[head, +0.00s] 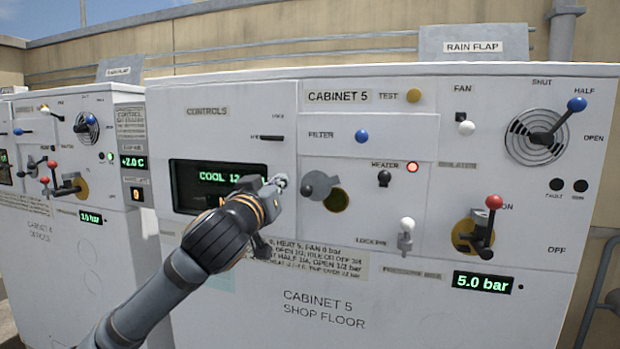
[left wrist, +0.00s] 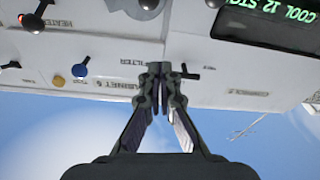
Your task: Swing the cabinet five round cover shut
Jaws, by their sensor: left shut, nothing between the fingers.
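The cabinet five round cover (head: 318,185) is a small grey disc with a knob on its left part, in the middle of the front panel. It sits up and left of a dark round opening with a yellowish rim (head: 338,201), which is partly uncovered. My left gripper (head: 279,182) is shut and empty, just left of the cover in the head view; whether it touches the cover I cannot tell. In the left wrist view the closed fingertips (left wrist: 160,70) point at the panel, and a grey round part, probably the cover (left wrist: 147,7), is at the top edge. My right gripper is not seen.
The green display (head: 215,187) is partly behind my left arm. Near the cover are the black heater knob (head: 384,178), a white-knobbed lever (head: 407,235) and the blue filter knob (head: 362,136). A red-handled lever (head: 490,215) stands out farther right.

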